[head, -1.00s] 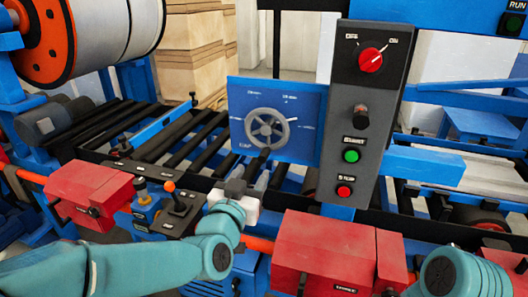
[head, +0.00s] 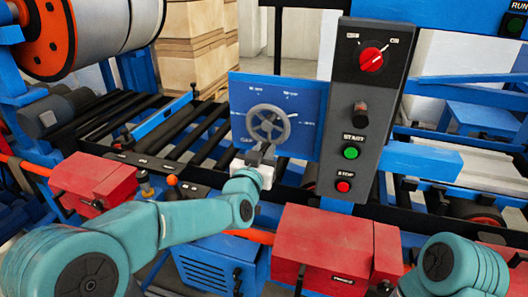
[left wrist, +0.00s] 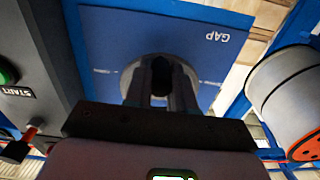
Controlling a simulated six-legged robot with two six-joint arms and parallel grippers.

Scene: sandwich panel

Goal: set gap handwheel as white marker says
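The grey gap handwheel (head: 268,123) is mounted on the blue panel (head: 300,98), which bears small white labels and tick marks. I cannot tell which mark is the white marker. My left gripper (head: 264,151) is in front of the wheel's lower part. In the left wrist view, its two dark fingers (left wrist: 161,88) stand apart, with the wheel's dark hub (left wrist: 160,70) between them and the rim (left wrist: 130,76) behind. I cannot tell whether they touch the wheel. The word GAP is upside down there. My right gripper is out of view.
A dark control box stands right of the panel, with a red selector (head: 371,59), a green START button (head: 351,152) and a red STOP button (head: 343,186). Red boxes (head: 330,238) line the front below. Black rollers (head: 205,140) lie behind at left.

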